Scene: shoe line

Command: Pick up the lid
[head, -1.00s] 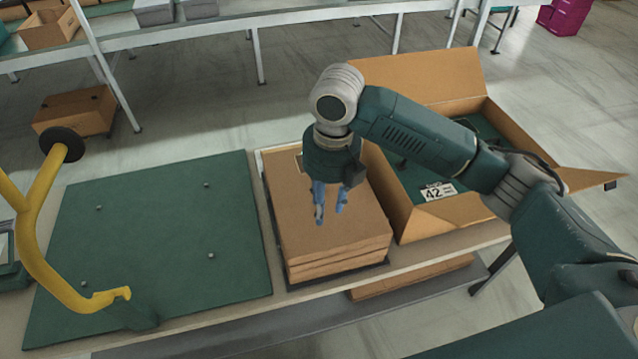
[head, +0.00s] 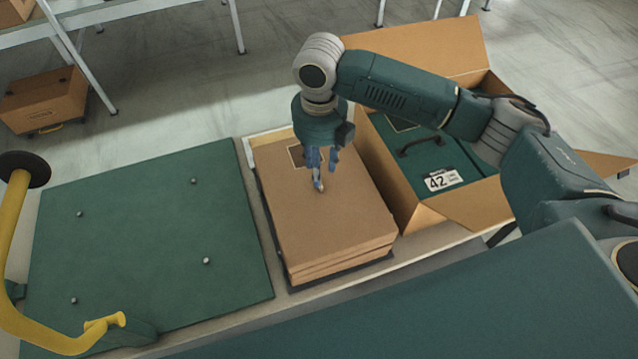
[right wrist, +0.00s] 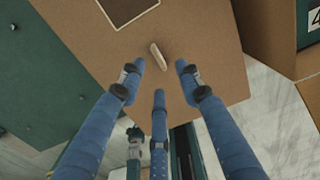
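A stack of flat brown cardboard lids (head: 345,215) lies on the table in the head view. The top lid fills the middle of the right wrist view (right wrist: 205,55). My right gripper (head: 320,176) points down over the top lid. In the right wrist view its three blue fingers (right wrist: 160,78) are spread, with nothing between them, and the tab lies just beyond their tips. I cannot tell whether the fingertips touch the lid. My left gripper is not in view.
A green board (head: 145,245) with small studs lies left of the stack. An open brown carton (head: 415,50) to the right holds a green box (head: 420,150) with a "42" label. A yellow bent tube (head: 12,270) stands at the left. A shelf stands behind.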

